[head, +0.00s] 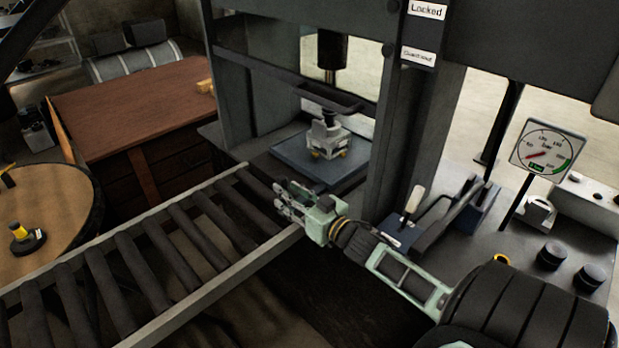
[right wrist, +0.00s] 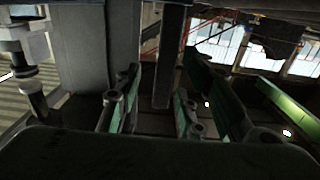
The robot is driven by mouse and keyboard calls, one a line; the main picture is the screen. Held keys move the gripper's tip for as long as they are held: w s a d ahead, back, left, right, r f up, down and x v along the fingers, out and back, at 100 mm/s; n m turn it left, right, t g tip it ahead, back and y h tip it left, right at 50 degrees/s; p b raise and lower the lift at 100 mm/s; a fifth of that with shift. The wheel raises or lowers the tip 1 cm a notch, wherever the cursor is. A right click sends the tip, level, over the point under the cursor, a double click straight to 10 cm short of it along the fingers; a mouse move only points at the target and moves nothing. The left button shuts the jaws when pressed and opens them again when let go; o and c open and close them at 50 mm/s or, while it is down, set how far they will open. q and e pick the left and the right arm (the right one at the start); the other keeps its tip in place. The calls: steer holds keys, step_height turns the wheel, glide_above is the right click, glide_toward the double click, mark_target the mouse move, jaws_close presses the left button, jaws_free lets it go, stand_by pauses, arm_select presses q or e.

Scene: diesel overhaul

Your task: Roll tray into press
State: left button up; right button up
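The tray (head: 293,157) is a flat blue-grey plate inside the press frame (head: 236,78), past the end of the roller conveyor (head: 150,222). A light metal part with small yellow feet (head: 328,138) stands upright on it, below the press ram (head: 332,50). My right gripper (head: 283,200) is at the conveyor's press end, in front of the tray and apart from it. Its fingers are spread with nothing between them, as the right wrist view (right wrist: 152,108) also shows. My left gripper is not in view.
A lever with a white handle (head: 414,200) and a dial gauge (head: 547,150) stand right of the press. Signs on the press post read "Locked" (head: 427,9) and another word. A brown bench (head: 130,105) and round table (head: 45,215) are at left. The visible rollers are clear.

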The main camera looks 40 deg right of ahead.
steer(key=s, duration=0.9)
steer(key=shift+s+d, duration=0.2)
